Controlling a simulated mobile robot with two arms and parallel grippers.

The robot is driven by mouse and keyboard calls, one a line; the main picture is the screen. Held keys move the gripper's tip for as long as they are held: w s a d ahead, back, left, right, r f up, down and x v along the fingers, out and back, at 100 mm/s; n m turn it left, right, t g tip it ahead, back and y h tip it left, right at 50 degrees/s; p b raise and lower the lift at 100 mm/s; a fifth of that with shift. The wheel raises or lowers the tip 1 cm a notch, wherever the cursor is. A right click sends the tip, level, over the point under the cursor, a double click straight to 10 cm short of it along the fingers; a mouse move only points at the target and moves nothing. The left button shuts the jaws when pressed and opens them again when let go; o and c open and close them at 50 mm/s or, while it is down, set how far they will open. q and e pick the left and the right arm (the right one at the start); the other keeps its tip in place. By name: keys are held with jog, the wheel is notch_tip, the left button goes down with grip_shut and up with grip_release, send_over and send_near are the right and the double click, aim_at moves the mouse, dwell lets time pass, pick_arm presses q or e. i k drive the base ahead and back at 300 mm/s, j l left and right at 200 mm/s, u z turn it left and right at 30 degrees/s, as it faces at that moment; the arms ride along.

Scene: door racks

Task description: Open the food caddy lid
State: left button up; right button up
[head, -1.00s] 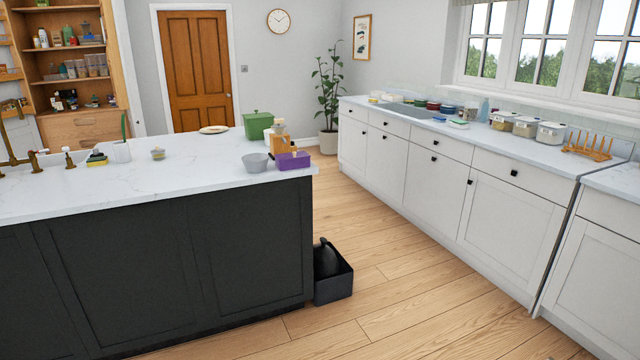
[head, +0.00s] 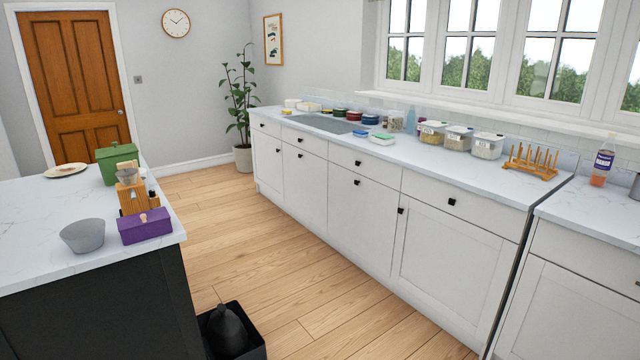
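A green lidded box (head: 117,164), which looks like the food caddy, stands on the far part of the white island worktop (head: 35,235), near its right edge. Its lid appears shut, with a small knob or handle on top. The wooden item (head: 132,196) in front of it hides part of its lower right side. Neither of my grippers is in view.
A grey bowl (head: 83,236), a purple box (head: 145,226) and a plate (head: 65,170) share the island. A black bin (head: 232,330) with a dark object stands on the floor by the island's end. The wooden floor (head: 270,245) between island and white cabinets (head: 370,200) is clear.

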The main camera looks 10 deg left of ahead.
aim_at(121, 149)
jog(key=i, duration=0.8)
jog(key=i+u, duration=0.1)
jog(key=i, duration=0.65)
jog(key=i+l, duration=0.15)
jog(key=i, duration=0.65)
jog(key=i+l+u, duration=0.1)
jog(key=i, duration=0.7)
